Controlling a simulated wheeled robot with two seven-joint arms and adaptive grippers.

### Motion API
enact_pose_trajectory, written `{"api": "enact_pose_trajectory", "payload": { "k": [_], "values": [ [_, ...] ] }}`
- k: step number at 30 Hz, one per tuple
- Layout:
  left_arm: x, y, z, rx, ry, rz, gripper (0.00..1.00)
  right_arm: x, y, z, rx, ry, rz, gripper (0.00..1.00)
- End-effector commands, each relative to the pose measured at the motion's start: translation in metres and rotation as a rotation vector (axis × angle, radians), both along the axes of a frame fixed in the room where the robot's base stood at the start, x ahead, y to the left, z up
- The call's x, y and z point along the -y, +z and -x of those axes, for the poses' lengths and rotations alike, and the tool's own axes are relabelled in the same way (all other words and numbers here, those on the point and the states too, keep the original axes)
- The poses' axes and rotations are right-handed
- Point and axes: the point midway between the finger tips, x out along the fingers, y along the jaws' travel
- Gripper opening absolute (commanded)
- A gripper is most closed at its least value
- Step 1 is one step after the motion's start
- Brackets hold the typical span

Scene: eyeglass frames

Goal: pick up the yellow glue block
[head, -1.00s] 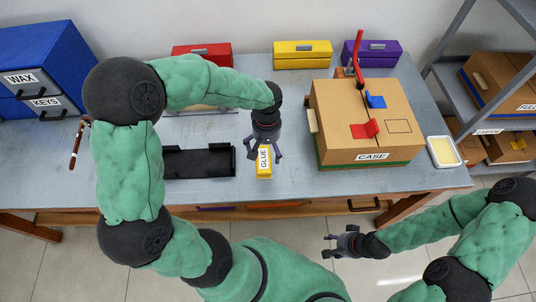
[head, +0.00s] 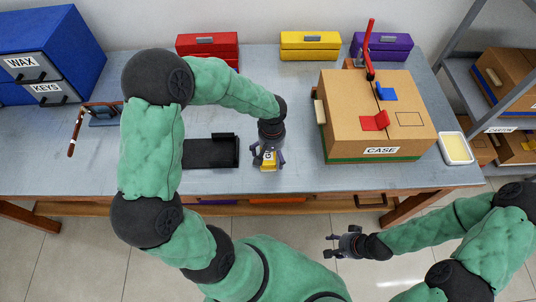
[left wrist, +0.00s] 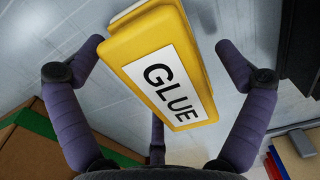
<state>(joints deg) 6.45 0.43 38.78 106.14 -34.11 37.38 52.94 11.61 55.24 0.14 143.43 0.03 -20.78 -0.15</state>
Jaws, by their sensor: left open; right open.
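The yellow glue block (head: 268,166) lies on the table near its front edge, with a white label. In the left wrist view the block (left wrist: 150,45) is large and tilted in the picture, its GLUE label facing the camera. My left gripper (head: 268,156) is open, directly above the block, with its fingers down around it. In the left wrist view its purple fingers (left wrist: 158,48) stand on both sides of the block, with visible gaps. My right gripper (head: 330,245) is open and empty, in front of the table.
A black tray (head: 207,155) lies close left of the block. The cardboard CASE box (head: 350,110) stands to the right, with a red lever. Red (head: 207,45), yellow (head: 310,45) and purple (head: 382,45) boxes line the back. A small white dish (head: 456,148) sits far right.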

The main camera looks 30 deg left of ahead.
Motion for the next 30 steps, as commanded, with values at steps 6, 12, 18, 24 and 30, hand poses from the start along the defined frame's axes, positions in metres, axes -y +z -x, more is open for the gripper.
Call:
{"api": "enact_pose_trajectory", "payload": {
  "k": [6,12,18,24,30],
  "values": [
    [0.0,0.001,0.0,0.0,0.0,0.0,0.72,0.0,0.001,0.0,0.0,0.0,0.0,0.51],
    [0.0,0.001,0.0,0.0,0.0,0.0,0.41,0.0,0.001,0.0,0.001,0.0,0.0,0.51],
    [0.0,0.001,0.0,-0.001,0.0,0.001,0.41,0.0,0.001,0.0,0.001,0.0,0.0,0.51],
    [0.0,0.006,0.0,0.0,0.0,0.0,0.41,0.0,0.003,0.0,0.0,0.0,0.0,0.51],
    [0.0,0.027,-0.001,0.002,0.0,0.0,0.41,0.0,0.011,0.0,0.0,0.0,0.0,0.51]
  ]
}}
